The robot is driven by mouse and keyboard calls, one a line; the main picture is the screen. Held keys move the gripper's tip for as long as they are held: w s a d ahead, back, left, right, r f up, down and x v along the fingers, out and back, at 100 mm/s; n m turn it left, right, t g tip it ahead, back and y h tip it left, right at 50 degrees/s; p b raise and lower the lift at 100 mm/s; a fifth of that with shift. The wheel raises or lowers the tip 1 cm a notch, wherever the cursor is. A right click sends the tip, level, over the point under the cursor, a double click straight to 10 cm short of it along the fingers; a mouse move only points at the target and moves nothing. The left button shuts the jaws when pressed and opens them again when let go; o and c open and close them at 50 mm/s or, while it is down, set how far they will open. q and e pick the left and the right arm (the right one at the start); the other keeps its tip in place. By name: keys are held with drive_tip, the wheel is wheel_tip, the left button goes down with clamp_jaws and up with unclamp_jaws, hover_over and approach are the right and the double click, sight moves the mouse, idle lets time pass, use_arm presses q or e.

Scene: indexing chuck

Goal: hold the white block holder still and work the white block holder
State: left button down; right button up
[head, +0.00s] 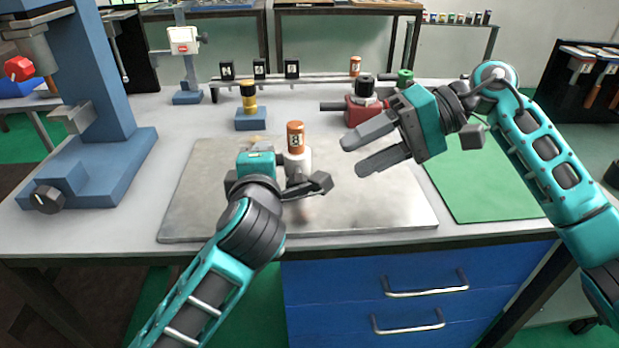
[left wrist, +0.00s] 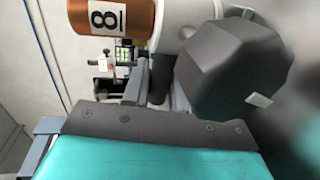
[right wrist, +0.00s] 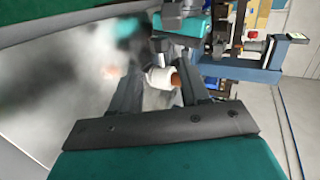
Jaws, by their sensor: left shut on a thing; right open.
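The white block holder (head: 298,158) stands upright on the grey metal plate, with a copper-orange block (head: 295,136) marked 8 in its top. My left gripper (head: 301,181) is shut on the holder's lower part, and its fingers hide much of that part. The left wrist view shows the white holder (left wrist: 188,12) and the orange block (left wrist: 112,17) close to the fingers. My right gripper (head: 353,156) is open and empty, above the plate to the right of the holder. The right wrist view shows the white holder (right wrist: 160,77) beyond the right fingers.
Behind stand a blue-based holder (head: 250,117), a red-based holder (head: 362,112) and a rail (head: 310,79) with several numbered blocks. A blue machine (head: 95,160) stands at left. A green mat (head: 490,185) lies at right. The plate's (head: 395,215) front right is clear.

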drive_tip(key=x, duration=0.9)
drive_tip(key=shift+s+a+f, duration=0.1)
drive_tip(key=shift+a+f, duration=0.05)
drive_tip(key=shift+a, duration=0.05)
drive_tip(key=shift+c, duration=0.2)
drive_tip(key=c, duration=0.7)
drive_tip(key=shift+h, duration=0.8)
drive_tip(key=shift+c, duration=0.2)
drive_tip(key=o, duration=0.8)
drive_tip(key=v, duration=1.2)
drive_tip(key=shift+r, duration=0.25)
